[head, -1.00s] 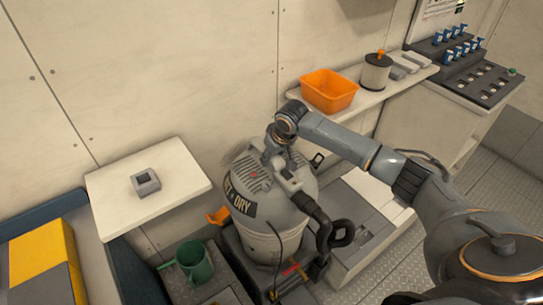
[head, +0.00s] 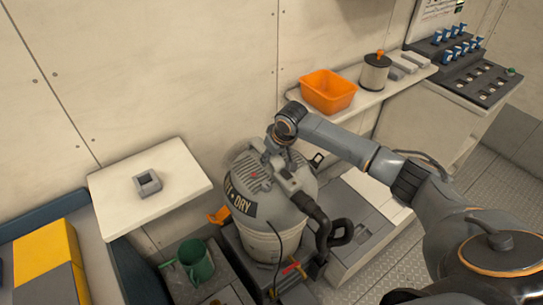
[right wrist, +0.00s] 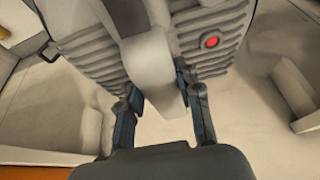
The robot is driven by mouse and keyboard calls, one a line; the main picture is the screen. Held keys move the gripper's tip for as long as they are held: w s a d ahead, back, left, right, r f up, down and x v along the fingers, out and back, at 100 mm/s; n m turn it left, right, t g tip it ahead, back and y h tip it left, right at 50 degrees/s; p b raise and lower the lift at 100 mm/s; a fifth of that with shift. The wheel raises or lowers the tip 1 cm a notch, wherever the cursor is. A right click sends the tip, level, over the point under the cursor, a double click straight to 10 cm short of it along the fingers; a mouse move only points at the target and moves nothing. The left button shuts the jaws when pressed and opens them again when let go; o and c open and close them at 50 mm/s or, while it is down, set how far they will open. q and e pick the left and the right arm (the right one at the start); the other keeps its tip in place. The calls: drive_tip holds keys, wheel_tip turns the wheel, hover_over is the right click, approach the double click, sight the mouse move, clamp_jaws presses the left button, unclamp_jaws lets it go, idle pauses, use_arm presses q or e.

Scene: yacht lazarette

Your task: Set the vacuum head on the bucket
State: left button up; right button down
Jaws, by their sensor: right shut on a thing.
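The vacuum head (head: 243,177) is a grey ribbed dome with a red button and a WET & DRY label; its ribbed top also shows in the right wrist view (right wrist: 215,30). It is over the pale round bucket (head: 258,243), roughly in line with it. I see no clear gap, but cannot tell whether the head is fully seated. My right gripper (head: 271,155) is shut on the head's grey handle, with its fingers on both sides of the handle in the right wrist view (right wrist: 162,92). My left gripper is not in view.
A black hose (head: 322,225) hangs at the head's right side. An orange latch (head: 219,215) sticks out left of the bucket. A green jug (head: 196,262) stands lower left. A white shelf (head: 180,205) and an orange bin (head: 328,92) are nearby.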

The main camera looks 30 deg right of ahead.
drive_tip(key=shift+w+f, duration=0.15)
drive_tip(key=shift+f, duration=0.9)
idle(1.6)
